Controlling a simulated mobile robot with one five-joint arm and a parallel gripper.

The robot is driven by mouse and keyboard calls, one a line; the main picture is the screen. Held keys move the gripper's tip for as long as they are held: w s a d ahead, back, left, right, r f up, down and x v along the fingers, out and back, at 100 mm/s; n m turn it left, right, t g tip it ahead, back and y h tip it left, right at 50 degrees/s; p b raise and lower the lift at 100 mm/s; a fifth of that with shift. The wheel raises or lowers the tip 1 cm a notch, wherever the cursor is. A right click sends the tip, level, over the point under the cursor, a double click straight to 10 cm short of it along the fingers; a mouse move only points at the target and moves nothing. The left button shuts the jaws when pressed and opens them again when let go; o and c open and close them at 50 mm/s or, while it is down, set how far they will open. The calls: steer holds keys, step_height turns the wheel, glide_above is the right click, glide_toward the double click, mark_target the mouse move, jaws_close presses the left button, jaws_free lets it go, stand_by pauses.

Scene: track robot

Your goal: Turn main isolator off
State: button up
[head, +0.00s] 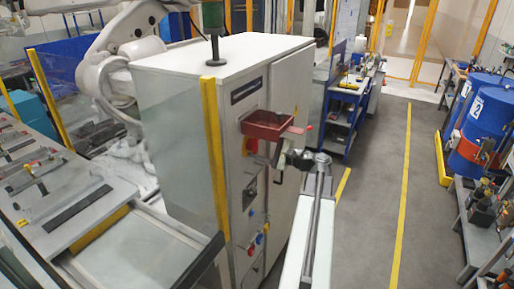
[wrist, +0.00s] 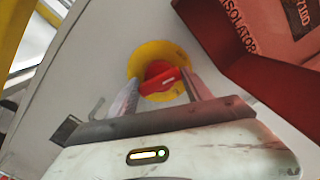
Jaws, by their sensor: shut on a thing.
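The main isolator is a red rotary handle (wrist: 160,78) on a round yellow plate (wrist: 150,53), fixed to the pale front of a tall cabinet (head: 232,150). In the wrist view my gripper (wrist: 160,86) has one finger on each side of the red handle and is shut on it. The handle lies roughly crosswise between the fingers, slightly tilted. In the head view my gripper (head: 279,158) is at the cabinet front, below a red tray-like box, and mostly hides the isolator.
The red box (head: 268,125) juts from the cabinet just above my gripper; it shows in the wrist view (wrist: 240,45) with partly readable "ISOLATOR" lettering. Other knobs (head: 258,238) sit lower on the cabinet. A blue drum (head: 474,125) and shelves stand right. The grey floor between is clear.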

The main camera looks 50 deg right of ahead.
steer(key=shift+n, duration=1.2)
steer(key=o, duration=1)
steer(key=shift+s, duration=0.1)
steer(key=v, duration=0.7)
steer(key=shift+s, duration=0.4)
steer(key=shift+d, duration=0.1)
